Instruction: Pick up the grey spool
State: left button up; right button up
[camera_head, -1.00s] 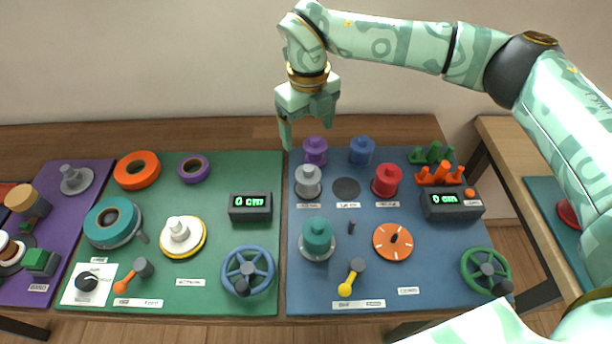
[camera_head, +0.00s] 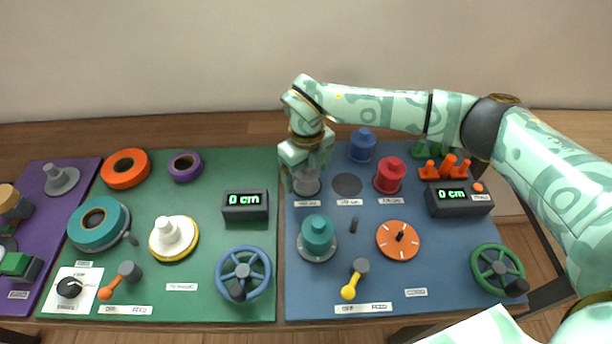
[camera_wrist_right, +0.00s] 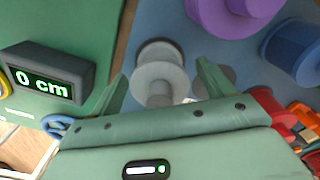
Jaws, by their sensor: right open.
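The grey spool (camera_head: 306,184) stands upright on its spot on the blue mat (camera_head: 345,270), partly hidden behind my right gripper (camera_head: 304,186) in the head view. In the right wrist view the grey spool (camera_wrist_right: 160,78) shows between the two fingers of my right gripper (camera_wrist_right: 160,82). The fingers are apart, one on either side of it, and I cannot tell whether they touch it. My left gripper is not in view.
A purple spool (camera_wrist_right: 232,14) and a blue spool (camera_head: 362,146) stand behind. A red spool (camera_head: 389,176) stands to the right, past an empty dark disc (camera_head: 347,184). A teal spool (camera_head: 319,238) stands in front. A 0 cm display (camera_head: 245,206) is to the left.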

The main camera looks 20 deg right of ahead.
jog(key=shift+r, duration=0.2)
jog(key=shift+c, duration=0.9)
jog(key=c, duration=0.8)
